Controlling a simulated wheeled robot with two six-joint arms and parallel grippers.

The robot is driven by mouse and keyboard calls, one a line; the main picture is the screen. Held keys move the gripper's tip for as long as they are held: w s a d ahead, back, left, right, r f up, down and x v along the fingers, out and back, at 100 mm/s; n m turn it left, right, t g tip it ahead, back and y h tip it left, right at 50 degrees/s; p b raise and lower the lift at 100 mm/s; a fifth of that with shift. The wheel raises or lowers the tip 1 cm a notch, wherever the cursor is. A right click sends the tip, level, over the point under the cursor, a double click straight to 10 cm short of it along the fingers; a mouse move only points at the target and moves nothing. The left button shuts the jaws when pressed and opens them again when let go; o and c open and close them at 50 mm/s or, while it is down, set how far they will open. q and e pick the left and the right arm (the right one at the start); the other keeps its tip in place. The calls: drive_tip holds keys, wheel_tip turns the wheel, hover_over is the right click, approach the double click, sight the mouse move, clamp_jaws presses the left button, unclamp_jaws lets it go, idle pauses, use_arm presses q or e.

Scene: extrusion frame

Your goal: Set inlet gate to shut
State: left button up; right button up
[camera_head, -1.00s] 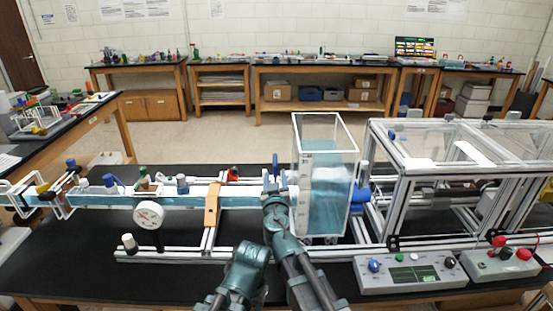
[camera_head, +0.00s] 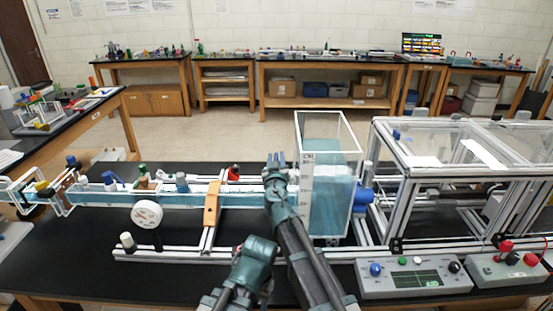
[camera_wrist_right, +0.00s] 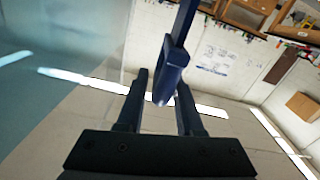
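A dark blue handle with a loop end (camera_wrist_right: 172,62), apparently the inlet gate's, rises in the right wrist view. My right gripper (camera_wrist_right: 163,92) has its two dark fingers apart, with the loop end between or just beyond their tips; I cannot tell whether they touch it. In the head view my right gripper (camera_head: 277,160) is at the channel's right end, just left of the clear tank (camera_head: 331,190) of blue water. It largely hides the gate there, so the gate's position cannot be read.
The clear water channel (camera_head: 115,198) runs left from the tank, with a round gauge (camera_head: 146,214) and an orange-brown bracket (camera_head: 212,203). An extrusion frame (camera_head: 440,150) stands right of the tank. A control box (camera_head: 415,277) sits in front. Black bench top is bare at front left.

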clamp_jaws()
idle(1.1)
